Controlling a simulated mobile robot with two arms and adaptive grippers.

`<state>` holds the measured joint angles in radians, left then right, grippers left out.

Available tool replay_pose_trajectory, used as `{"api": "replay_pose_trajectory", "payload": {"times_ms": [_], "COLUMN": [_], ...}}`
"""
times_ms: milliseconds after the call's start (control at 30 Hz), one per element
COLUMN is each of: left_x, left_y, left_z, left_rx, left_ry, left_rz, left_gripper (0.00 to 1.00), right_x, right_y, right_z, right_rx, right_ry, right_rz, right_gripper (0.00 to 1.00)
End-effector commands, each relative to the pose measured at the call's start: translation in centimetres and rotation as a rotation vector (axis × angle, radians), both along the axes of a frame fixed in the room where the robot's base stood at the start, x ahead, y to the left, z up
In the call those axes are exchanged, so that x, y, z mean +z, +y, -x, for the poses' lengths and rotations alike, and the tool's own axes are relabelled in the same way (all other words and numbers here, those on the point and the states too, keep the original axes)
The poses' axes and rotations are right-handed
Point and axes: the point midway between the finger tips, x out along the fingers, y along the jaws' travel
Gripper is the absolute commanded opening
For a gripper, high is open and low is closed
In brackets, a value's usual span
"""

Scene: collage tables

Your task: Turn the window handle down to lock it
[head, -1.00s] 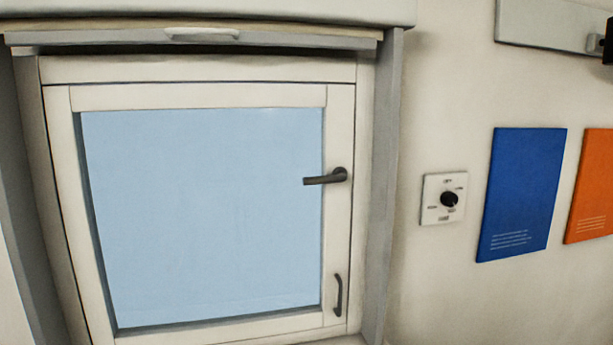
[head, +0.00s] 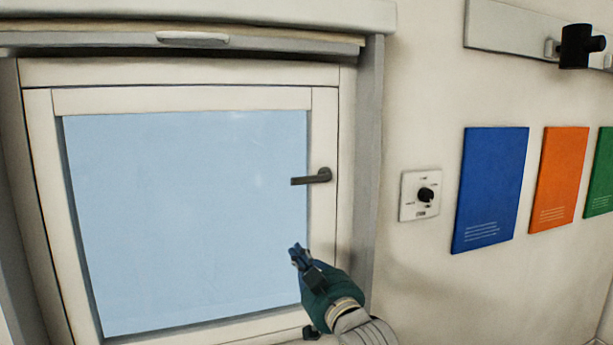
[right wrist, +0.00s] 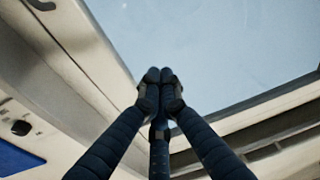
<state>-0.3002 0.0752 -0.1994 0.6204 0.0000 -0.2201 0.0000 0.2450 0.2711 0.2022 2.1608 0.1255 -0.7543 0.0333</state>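The window handle (head: 312,177) is a dark grey lever on the right stile of the white window frame (head: 180,98). It lies nearly level, its free end pointing left over the edge of the blue pane. My right gripper (head: 297,256) is in the head view below the handle, in front of the pane's lower right, and apart from the handle. In the right wrist view its fingertips (right wrist: 160,76) are together with nothing visible between them. A dark handle part (right wrist: 40,4) shows at that view's top left; I cannot tell which handle it is. My left gripper is out of view.
A dial switch (head: 426,195) is on the wall right of the window. Blue (head: 490,190), orange (head: 560,180) and green (head: 600,175) panels hang beyond it. A rail with a black fixture (head: 576,46) is above.

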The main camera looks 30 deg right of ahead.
Motion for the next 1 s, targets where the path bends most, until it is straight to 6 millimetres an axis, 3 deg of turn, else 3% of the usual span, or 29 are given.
{"api": "replay_pose_trajectory", "payload": {"times_ms": [33,100,200,300,433,767,1000], "left_x": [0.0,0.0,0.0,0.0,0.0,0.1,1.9], "left_y": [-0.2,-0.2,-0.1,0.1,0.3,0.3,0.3], "left_z": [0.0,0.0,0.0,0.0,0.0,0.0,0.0], "left_rx": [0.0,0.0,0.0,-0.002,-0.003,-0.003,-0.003], "left_ry": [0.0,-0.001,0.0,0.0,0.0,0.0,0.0], "left_rz": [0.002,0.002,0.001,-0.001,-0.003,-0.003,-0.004], "left_gripper": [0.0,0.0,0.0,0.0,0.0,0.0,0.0], "right_x": [3.9,7.9,12.1,14.5,15.6,15.7,17.5], "right_y": [-1.1,-2.3,-3.5,-4.2,-4.5,-4.5,-5.1], "right_z": [0.0,0.3,1.1,1.7,2.0,1.9,-0.8], "right_rx": [-0.012,-0.024,-0.037,-0.046,-0.049,-0.049,-0.048], "right_ry": [-0.085,-0.181,-0.282,-0.34,-0.367,-0.365,-0.364], "right_rz": [0.003,0.004,0.006,0.008,0.008,0.008,0.008], "right_gripper": [0.0,0.0,0.0,0.0,0.0,0.0,0.0]}}
